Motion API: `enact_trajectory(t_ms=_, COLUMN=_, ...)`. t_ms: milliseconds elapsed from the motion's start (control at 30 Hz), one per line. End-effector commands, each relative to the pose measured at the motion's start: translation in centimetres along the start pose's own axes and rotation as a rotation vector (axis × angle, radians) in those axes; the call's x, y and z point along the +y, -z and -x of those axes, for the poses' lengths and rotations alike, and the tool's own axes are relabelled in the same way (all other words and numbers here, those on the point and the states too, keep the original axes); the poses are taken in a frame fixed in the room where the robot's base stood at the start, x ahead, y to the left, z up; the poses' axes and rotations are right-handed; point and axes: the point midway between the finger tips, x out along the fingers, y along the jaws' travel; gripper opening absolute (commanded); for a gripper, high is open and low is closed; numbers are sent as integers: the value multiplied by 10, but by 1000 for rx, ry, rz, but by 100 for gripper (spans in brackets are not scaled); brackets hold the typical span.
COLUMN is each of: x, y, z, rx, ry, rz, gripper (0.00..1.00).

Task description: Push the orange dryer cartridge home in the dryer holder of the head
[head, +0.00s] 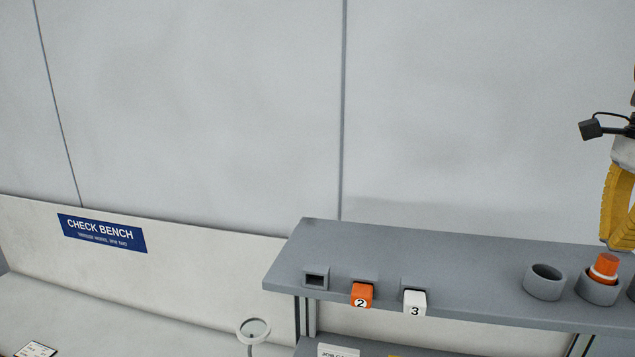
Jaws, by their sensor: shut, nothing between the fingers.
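An orange cartridge (605,267) with a pale band stands in a grey round cup (598,291) at the right of the grey shelf. I cannot tell from this view whether it is the dryer cartridge of the task. My gripper (620,241) is partly in view at the right edge, with a yellow ribbed finger that appears just above and right of the cartridge in the picture. It is shut and empty; whether it touches the cartridge is unclear. The head and its dryer holder cannot be made out.
An empty grey cup (544,283) stands left of the cartridge. The shelf (420,248) front has an empty square socket (316,280), an orange block marked 2 (361,295) and a white block marked 3 (414,302). A check bench sign (102,233) is at left.

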Motion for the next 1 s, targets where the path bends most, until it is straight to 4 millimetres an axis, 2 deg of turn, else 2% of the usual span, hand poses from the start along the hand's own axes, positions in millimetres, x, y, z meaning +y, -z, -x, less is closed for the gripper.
enact_trajectory(t_ms=500, x=0, y=0, z=22, rx=0, ry=0, rz=0, gripper=0)
enact_trajectory(t_ms=800, x=0, y=0, z=22, rx=0, ry=0, rz=0, gripper=0)
enact_trajectory(t_ms=833, x=0, y=0, z=22, rx=0, ry=0, rz=0, gripper=4)
enact_trajectory(t_ms=900, x=0, y=0, z=22, rx=0, ry=0, rz=0, gripper=21)
enact_trajectory(t_ms=1000, x=0, y=0, z=22, rx=0, ry=0, rz=0, gripper=21)
